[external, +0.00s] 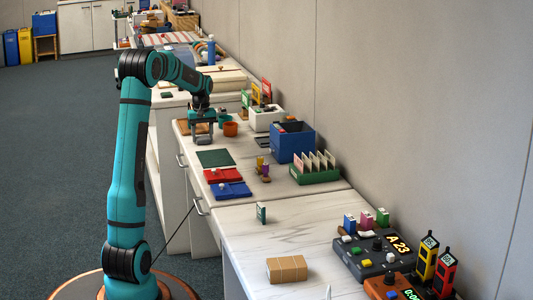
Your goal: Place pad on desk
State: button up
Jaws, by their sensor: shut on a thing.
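My gripper (202,126) points down over the far part of the white desk (285,225), beside an orange cup (230,129). It is shut on a small dark grey thing, mostly hidden by the fingers; I cannot tell for sure whether it is the pad. Flat on the desk nearer the camera lie a dark green pad-like sheet (215,158), a red flat tray-like item (223,175) and a blue one (230,190). A brown board (184,127) lies just left of my gripper.
A blue box (291,142), a green rack with white cards (315,170) and a white bin (265,118) stand along the wall side. A small green-and-white block (261,212), a tan block (287,269) and control boxes (375,257) are nearer. The desk's near middle is clear.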

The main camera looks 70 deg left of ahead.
aim_at(203, 137)
jog(key=o, duration=0.9)
jog(key=shift+f, duration=0.1)
jog(key=shift+o, duration=0.2)
notch_tip(203, 137, up, 12)
